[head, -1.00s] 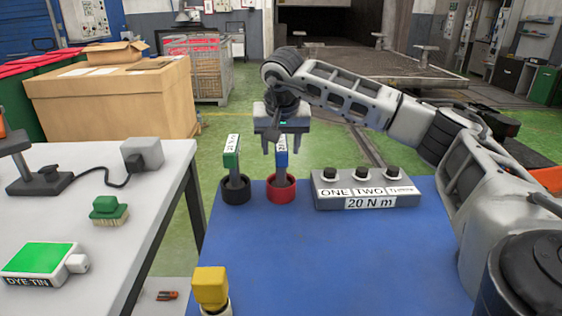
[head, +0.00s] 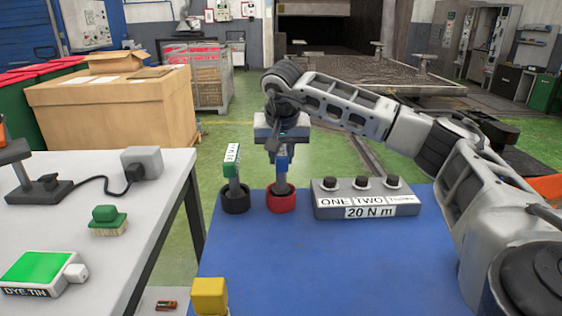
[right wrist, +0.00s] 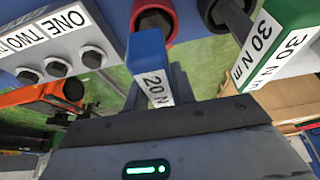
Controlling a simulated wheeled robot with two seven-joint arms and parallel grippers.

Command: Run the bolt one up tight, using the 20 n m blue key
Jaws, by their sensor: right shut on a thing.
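The blue 20 N m key (head: 281,177) stands upright in the red holder ring (head: 281,203) on the blue table. My right gripper (head: 282,152) is above it and shut on its blue head. In the right wrist view the blue key (right wrist: 147,62) shows its "20 N" label between the fingers. The bolt block (head: 367,203), marked "20 N m", stands right of the key. Bolt one (head: 330,184) is its leftmost bolt, above the label "ONE"; it also shows in the right wrist view (right wrist: 93,57). My left gripper is not in view.
The green 30 N m key (head: 232,170) stands in a black holder ring (head: 235,201) close left of the blue key. A yellow-topped object (head: 210,294) is at the table's front left. The middle of the blue table (head: 340,260) is clear.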

